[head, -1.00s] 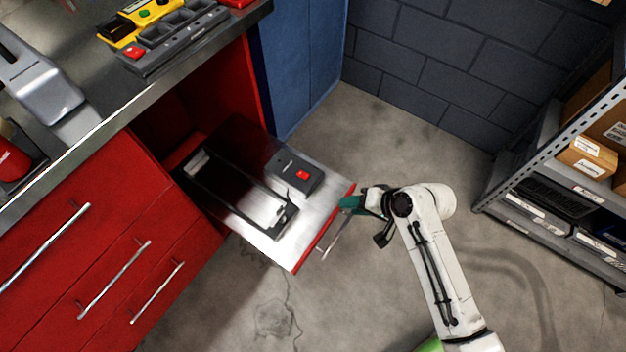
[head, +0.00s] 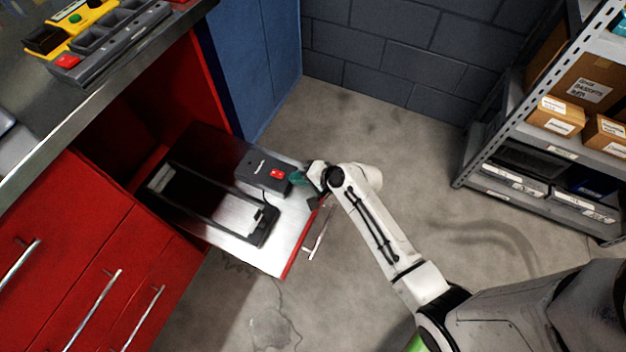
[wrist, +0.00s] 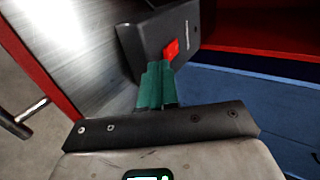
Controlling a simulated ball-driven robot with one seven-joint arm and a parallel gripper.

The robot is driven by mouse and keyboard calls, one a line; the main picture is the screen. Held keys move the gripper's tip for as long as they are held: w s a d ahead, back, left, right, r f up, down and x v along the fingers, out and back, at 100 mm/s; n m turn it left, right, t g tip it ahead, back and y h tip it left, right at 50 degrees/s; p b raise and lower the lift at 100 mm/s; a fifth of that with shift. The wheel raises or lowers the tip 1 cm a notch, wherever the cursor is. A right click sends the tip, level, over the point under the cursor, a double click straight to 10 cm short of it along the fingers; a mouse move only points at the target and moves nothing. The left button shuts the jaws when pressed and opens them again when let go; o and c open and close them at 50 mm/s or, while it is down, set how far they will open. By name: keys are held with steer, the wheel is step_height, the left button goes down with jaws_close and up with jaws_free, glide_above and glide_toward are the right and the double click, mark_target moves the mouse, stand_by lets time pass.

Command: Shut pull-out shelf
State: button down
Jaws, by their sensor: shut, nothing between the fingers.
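The pull-out shelf (head: 230,225) stands well out of the red bench, with a red front edge and a metal handle (head: 318,232). It also shows in the wrist view (wrist: 95,75). My gripper (head: 298,178) is at the shelf's far front corner, beside a dark box with a red button (head: 264,172). In the wrist view my gripper (wrist: 157,80) has its green fingers shut together. Their tips are close to or against the box (wrist: 150,48), just below its red button. I cannot tell whether they touch it.
A black frame-like tool (head: 215,205) lies on the shelf. Red drawers (head: 90,250) with handles stand at the left, a blue cabinet (head: 250,65) behind. A grey rack (head: 540,150) with boxes is at the right. Bare floor (head: 380,120) lies between.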

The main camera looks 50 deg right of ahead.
steer(key=shift+w+a+f, duration=0.1)
steer(key=shift+w+a, duration=0.05)
steer(key=shift+w, duration=0.35)
steer(key=shift+w+a+f, duration=0.1)
steer(key=shift+w+a, duration=0.05)
steer(key=shift+w, duration=0.35)
